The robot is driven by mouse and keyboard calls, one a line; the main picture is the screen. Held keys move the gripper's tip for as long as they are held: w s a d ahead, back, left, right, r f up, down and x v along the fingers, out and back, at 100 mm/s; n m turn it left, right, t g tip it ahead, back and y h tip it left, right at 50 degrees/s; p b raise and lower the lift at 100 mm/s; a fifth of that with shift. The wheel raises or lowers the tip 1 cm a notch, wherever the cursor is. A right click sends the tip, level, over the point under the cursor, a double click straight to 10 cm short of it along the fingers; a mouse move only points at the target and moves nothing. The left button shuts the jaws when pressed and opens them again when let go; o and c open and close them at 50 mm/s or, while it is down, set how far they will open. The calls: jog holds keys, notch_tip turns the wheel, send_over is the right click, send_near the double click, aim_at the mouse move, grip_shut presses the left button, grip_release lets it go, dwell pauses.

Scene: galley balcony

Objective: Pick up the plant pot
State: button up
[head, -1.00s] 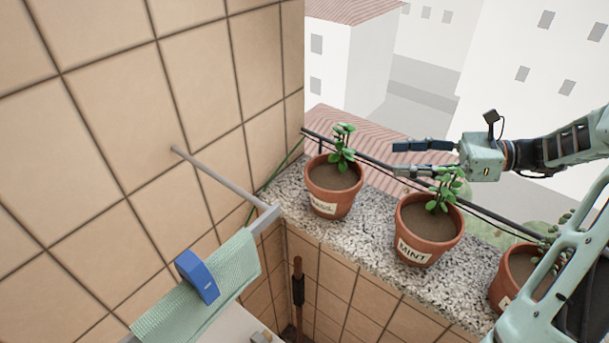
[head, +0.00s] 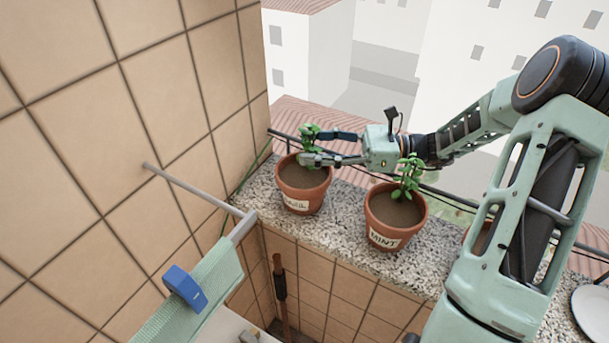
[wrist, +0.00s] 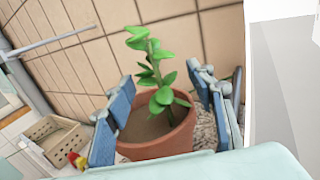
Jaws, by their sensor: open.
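A terracotta plant pot (head: 301,190) with a white label and a green leafy plant stands upright at the left end of the speckled stone ledge (head: 345,215). The label is too small to read surely. My gripper (head: 308,147) is open, its fingers reaching from the right across the plant just above the pot's rim. In the wrist view the same pot (wrist: 165,147) appears between the spread blue finger pads, with the leaves in the gap. I cannot tell whether a pad touches the plant. A second pot (head: 390,228), labelled MINT, stands to the right, below my wrist.
A third pot (head: 474,238) is mostly hidden behind my arm. A dark railing (head: 350,163) runs behind the pots. The tiled wall (head: 150,90) is close on the left, with a grey bar (head: 195,188) sticking out. A white plate (head: 592,312) lies at the right.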

jog(key=shift+w+a, duration=0.1)
jog(key=shift+a, duration=0.6)
grip_shut()
